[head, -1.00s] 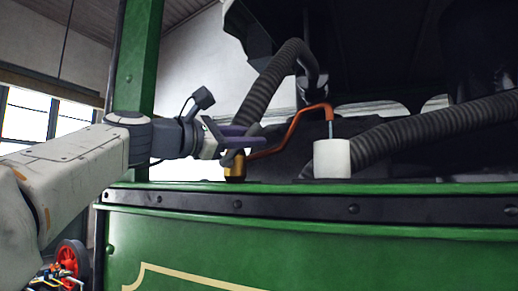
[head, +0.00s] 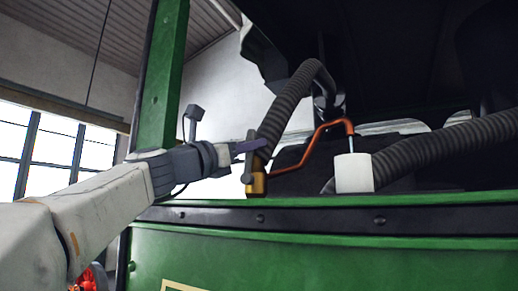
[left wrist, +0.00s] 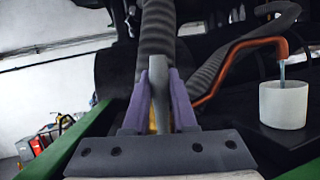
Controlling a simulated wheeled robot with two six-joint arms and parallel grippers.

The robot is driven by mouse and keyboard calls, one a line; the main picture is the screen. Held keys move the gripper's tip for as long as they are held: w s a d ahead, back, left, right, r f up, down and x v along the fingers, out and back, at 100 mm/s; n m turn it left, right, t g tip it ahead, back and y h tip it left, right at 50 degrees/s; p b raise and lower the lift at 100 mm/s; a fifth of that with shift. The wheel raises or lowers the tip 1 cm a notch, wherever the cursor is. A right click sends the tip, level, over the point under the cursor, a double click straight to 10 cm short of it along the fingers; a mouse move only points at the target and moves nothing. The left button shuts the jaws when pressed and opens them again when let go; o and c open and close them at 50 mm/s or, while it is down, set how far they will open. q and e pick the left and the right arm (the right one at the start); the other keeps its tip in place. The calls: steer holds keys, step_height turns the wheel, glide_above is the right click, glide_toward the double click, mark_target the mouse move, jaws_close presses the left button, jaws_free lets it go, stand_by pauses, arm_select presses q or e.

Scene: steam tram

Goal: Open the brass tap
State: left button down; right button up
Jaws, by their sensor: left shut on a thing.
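The brass tap (head: 257,183) stands on the green tram's ledge, with a bent copper pipe (head: 322,127) running right from it. My left gripper (head: 250,146) is at the top of the tap. In the left wrist view its purple fingers (left wrist: 159,100) are shut on a grey lever (left wrist: 158,80), the tap's handle. The brass body is mostly hidden there. A white cup (head: 354,173) stands upright under the pipe's end; it also shows in the left wrist view (left wrist: 283,106). A thin pale-blue stream runs from the pipe's end to the cup. My right gripper is out of view.
A dark ribbed hose (head: 295,95) rises just behind the tap, close to my gripper. Another hose (head: 450,145) lies behind the cup. A green post (head: 164,75) stands behind my left arm. The ledge (head: 300,217) runs across below.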

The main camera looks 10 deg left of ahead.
arm_select(q)
steer(key=shift+w+a+f+n, duration=0.1)
steer(key=shift+f+n, duration=0.05)
steer(key=shift+n, duration=0.15)
steer(key=c, duration=0.7)
jaws_free()
steer(key=b+v, duration=0.6)
steer(key=v, duration=0.3)
steer(key=shift+s+a+f, duration=0.1)
steer(key=shift+s+f, duration=0.15)
steer(key=shift+s, duration=0.1)
steer(key=shift+s+a, duration=0.2)
steer(key=shift+s, duration=0.15)
